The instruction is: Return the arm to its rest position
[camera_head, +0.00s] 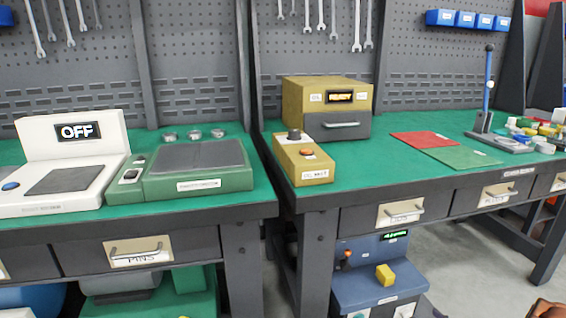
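My gripper is not in view, and no part that I can be sure is my arm shows. A small orange-brown shape (548,308) is cut off at the bottom right corner; I cannot tell what it is. The task names no other object.
Two green-topped workbenches stand side by side. The left bench holds a white device (70,150) reading OFF and a green device (190,172). The right bench holds a yellow box (326,105) reading READY, red (425,139) and green (462,158) mats and a lever press (486,95).

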